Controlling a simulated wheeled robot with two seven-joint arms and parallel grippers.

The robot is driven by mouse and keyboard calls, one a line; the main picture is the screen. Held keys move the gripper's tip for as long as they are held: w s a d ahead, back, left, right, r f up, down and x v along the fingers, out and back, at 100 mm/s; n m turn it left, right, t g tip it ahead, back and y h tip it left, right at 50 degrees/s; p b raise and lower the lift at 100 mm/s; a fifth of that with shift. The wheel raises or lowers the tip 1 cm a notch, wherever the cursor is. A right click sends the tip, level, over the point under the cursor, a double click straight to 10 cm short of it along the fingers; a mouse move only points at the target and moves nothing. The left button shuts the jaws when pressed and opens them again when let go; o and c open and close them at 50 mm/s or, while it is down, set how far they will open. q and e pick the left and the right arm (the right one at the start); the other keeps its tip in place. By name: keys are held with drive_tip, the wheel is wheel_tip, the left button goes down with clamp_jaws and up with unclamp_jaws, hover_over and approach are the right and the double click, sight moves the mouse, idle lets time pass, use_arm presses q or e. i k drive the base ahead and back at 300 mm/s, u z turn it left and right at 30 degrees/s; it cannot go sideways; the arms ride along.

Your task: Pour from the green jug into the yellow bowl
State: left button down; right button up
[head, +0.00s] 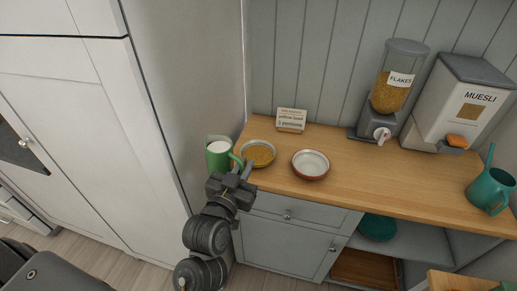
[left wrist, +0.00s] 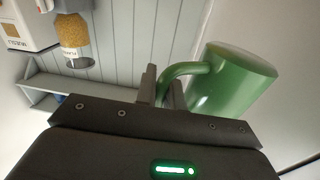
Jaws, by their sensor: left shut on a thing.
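The green jug (head: 217,162) is at the left end of the wooden counter, roughly upright, with something white showing inside its top. My left gripper (head: 234,178) is shut on the jug's handle. In the left wrist view the handle (left wrist: 180,69) runs between the two fingers (left wrist: 163,88) and the jug body (left wrist: 232,82) is to the right. The yellow bowl (head: 258,164) stands on the counter just right of the jug, with golden-brown food in it. The jug's mouth is apart from the bowl. My right gripper is not in view.
A red-rimmed bowl (head: 311,175) with a pale inside stands right of the yellow bowl. Behind are a small sign (head: 291,120), a flakes dispenser (head: 392,92) and a muesli dispenser (head: 457,105). A teal watering can (head: 490,193) is far right. A tall white cabinet (head: 110,120) stands left.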

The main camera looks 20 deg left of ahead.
sight(263, 152)
drive_tip(key=z, duration=1.2)
drive_tip(key=i, duration=0.15)
drive_tip(key=z, duration=0.75)
drive_tip(key=k, duration=0.85)
drive_tip(key=u, duration=0.8)
drive_tip(key=i, duration=0.45)
drive_tip(key=u, duration=0.05)
